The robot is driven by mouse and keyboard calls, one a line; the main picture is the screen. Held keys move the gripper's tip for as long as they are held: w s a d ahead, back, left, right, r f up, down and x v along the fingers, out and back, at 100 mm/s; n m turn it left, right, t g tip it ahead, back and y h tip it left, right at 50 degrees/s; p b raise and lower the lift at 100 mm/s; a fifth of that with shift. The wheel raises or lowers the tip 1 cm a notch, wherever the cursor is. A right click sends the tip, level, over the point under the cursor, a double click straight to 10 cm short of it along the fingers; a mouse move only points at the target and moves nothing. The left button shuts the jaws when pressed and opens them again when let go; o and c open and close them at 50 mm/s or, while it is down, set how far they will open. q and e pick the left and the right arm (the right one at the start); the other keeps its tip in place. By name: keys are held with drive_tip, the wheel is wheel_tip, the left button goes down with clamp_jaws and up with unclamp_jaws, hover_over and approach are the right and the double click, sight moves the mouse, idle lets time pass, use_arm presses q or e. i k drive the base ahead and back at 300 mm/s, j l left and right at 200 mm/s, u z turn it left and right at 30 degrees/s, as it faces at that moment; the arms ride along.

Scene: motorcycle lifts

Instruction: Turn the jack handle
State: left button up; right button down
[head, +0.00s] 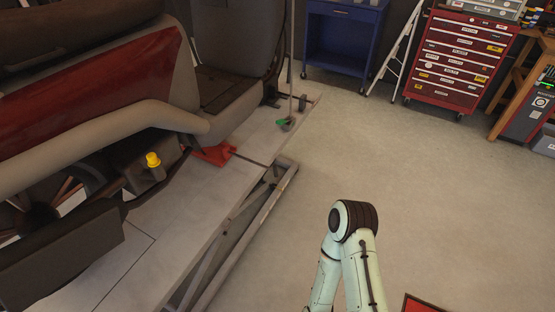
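A red jack (213,154) sits on the grey lift platform (178,215), low beside the motorcycle (130,70). A thin dark rod (250,159), which looks like the jack handle, runs from the jack to the right across the platform toward its edge. Part of the jack is hidden under the motorcycle. One of my pale green arms shows only as a bent joint and links at the bottom, right of the lift and well apart from the jack. Neither gripper is in view.
A green-topped piece (284,123) stands at the platform's far end below a thin upright rod. The lift's side frame (240,235) juts out below the platform. Open floor (430,190) lies right of the lift. A blue cabinet (343,45) and red tool chest (458,62) stand behind.

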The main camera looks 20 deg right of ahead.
sight(274, 169)
drive_tip(key=i+l, duration=0.15)
drive_tip(key=l, duration=0.2)
drive_tip(key=i+l, duration=0.15)
drive_tip(key=l, duration=0.25)
drive_tip(key=i+l, duration=0.15)
drive_tip(key=l, duration=0.2)
drive_tip(key=i+l, duration=0.15)
drive_tip(key=l, duration=0.25)
drive_tip(key=i+l, duration=0.15)
drive_tip(key=l, duration=0.2)
drive_tip(key=i+l+u, duration=0.1)
drive_tip(key=l, duration=0.3)
drive_tip(key=i+l, duration=0.15)
drive_tip(key=l, duration=0.25)
